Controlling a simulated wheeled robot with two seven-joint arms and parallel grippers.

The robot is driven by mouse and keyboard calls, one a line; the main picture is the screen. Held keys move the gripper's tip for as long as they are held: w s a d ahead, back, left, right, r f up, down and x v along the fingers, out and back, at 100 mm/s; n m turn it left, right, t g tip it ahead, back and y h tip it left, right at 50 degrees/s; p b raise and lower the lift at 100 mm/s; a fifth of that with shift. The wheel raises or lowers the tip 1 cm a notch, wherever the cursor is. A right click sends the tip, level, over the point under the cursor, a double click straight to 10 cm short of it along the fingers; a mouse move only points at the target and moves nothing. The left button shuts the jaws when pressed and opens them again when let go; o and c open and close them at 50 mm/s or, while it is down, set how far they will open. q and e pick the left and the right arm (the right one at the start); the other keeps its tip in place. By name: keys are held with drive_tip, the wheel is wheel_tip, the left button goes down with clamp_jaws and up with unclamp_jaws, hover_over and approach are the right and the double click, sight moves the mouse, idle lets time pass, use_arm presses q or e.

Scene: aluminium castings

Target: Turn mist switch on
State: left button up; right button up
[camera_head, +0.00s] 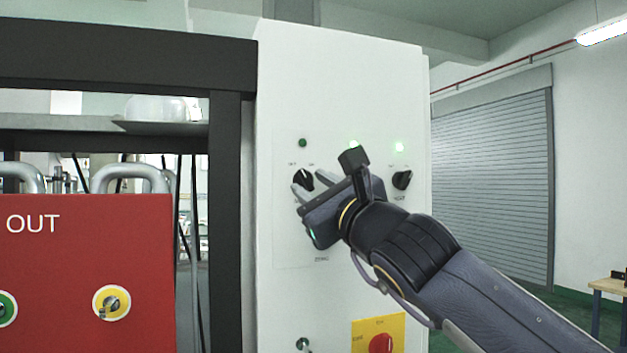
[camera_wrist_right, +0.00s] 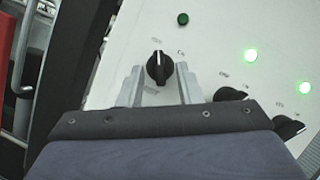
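A white control panel (camera_head: 285,235) carries a row of black rotary knobs. The left knob (camera_head: 304,180) is under a dark, unlit green lamp (camera_head: 303,143); its name label is too small to read, so I cannot tell from the text which switch is mist. My right gripper (camera_head: 309,182) is at this knob. In the right wrist view the knob (camera_wrist_right: 158,68) lies between the two open fingers (camera_wrist_right: 160,78), with visible gaps on both sides. Its white mark points roughly up in that view. My left gripper is not in view.
The middle knob (camera_wrist_right: 230,94) and right knob (camera_head: 402,180) sit close by, under lit green lamps (camera_head: 399,147). Below is a red button on a yellow plate (camera_head: 366,328). A dark frame post (camera_head: 225,220) and a red OUT box (camera_head: 90,250) stand left.

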drive_tip(key=shift+w+a, duration=0.15)
drive_tip(key=shift+w, duration=0.05)
drive_tip(key=shift+c, duration=0.3)
drive_tip(key=shift+s+r, duration=0.1)
clamp_jaws()
